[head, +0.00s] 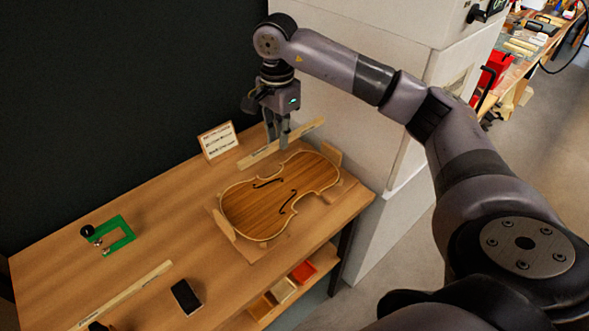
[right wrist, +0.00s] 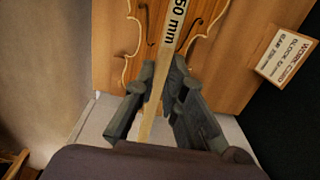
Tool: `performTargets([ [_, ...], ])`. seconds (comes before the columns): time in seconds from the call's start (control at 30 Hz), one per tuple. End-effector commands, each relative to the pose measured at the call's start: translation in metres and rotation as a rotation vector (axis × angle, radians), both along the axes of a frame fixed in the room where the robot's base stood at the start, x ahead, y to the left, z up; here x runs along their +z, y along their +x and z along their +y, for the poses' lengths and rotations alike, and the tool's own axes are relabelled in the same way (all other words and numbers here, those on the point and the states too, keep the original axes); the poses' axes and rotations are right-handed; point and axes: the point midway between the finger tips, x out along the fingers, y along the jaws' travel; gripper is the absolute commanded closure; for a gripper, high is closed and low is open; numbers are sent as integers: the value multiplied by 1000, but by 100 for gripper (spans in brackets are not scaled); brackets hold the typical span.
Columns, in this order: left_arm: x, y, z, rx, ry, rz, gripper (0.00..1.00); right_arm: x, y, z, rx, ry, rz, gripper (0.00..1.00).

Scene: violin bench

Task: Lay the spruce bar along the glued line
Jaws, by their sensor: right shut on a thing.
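My right gripper (head: 277,142) is shut on a pale wooden bar (head: 257,156) at the back of the bench, just behind the violin plate. In the right wrist view the fingers (right wrist: 164,75) close on both sides of the bar (right wrist: 177,25), and print ending in "50 mm" shows on it. The violin plate (head: 268,208) lies on the bench with two dark f-holes. It also shows behind the bar in the right wrist view (right wrist: 204,32). I cannot make out a glued line on it. My left gripper is not in view.
A second pale bar with print (head: 128,292) lies at the front left. A dark block (head: 186,296) and a green-and-black item (head: 113,235) are near it. A work card (head: 217,141) stands at the back. Small trays (head: 303,271) sit below the bench edge.

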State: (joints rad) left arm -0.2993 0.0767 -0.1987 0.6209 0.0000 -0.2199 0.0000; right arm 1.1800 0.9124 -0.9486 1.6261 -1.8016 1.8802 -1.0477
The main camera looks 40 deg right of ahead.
Motion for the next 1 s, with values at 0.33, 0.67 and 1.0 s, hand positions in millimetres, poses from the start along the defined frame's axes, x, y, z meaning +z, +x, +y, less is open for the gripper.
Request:
performTargets([
  [0.33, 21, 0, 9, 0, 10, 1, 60, -93, -3, 0, -1, -2, 8, 100],
  [0.67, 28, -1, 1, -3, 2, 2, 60, -136, -1, 0, -1, 0, 3, 100],
  [1.0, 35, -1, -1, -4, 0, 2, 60, -175, -1, 0, -2, 1, 2, 100],
])
